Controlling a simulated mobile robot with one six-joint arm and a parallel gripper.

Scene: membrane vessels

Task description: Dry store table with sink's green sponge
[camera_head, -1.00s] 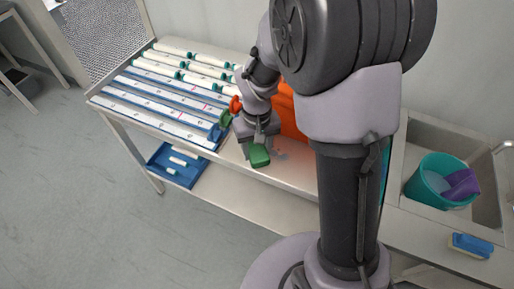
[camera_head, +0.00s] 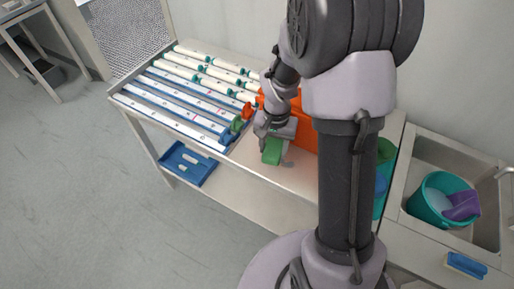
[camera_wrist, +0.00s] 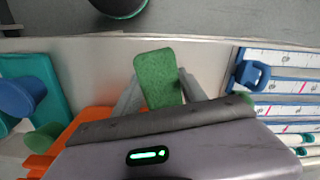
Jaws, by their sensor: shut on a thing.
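The green sponge (camera_head: 272,151) is held in my gripper (camera_head: 268,137), low over the bare metal part of the store table (camera_head: 240,163). In the wrist view the sponge (camera_wrist: 158,78) stands out between the two grey fingers, which are shut on it. Whether its underside touches the tabletop is hard to tell. A faint greyish patch (camera_head: 288,163) lies on the table just right of the sponge.
White membrane tubes and blue-edged racks (camera_head: 180,98) fill the table's left part. An orange container (camera_head: 303,130) stands right behind my gripper. A blue tray (camera_head: 188,165) is on the lower shelf.

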